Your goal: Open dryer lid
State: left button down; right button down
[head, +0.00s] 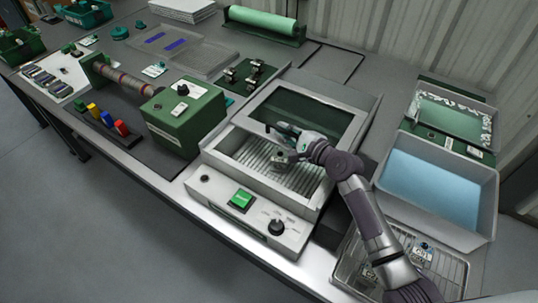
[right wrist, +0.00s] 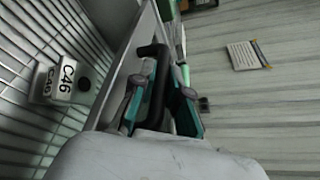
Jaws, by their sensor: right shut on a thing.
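The dryer (head: 210,175) is a light grey box with a front panel and a ribbed rack (head: 310,182) inside. Its lid (head: 300,108), with a dark window, is raised, and the rack shows below it. My right gripper (head: 284,132) is at the lid's front edge. In the right wrist view my right gripper (right wrist: 160,100) is shut on the black lid handle (right wrist: 157,70), with a teal-padded finger on each side. A small part with a white C46 tag (right wrist: 64,80) lies on the rack. My left gripper is not in view.
A green button (head: 241,200) and a black knob (head: 277,227) sit on the dryer's front panel. A green machine (head: 185,118) stands close on the left. A grey tub with blue liquid (head: 432,188) and a wire basket (head: 345,270) stand on the right.

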aim_at(300, 122)
jog(key=w+d+b, duration=0.1)
jog(key=w, duration=0.1)
jog(key=w+d+b, duration=0.1)
jog(key=w+d, duration=0.1)
jog(key=w, duration=0.1)
jog(key=w+d+b, duration=0.2)
jog(key=shift+w+d, duration=0.25)
jog(key=shift+w, duration=0.05)
jog(key=c, duration=1.4)
grip_release()
jog(key=shift+c, duration=0.2)
jog(key=shift+s, duration=0.1)
jog(key=v, duration=1.2)
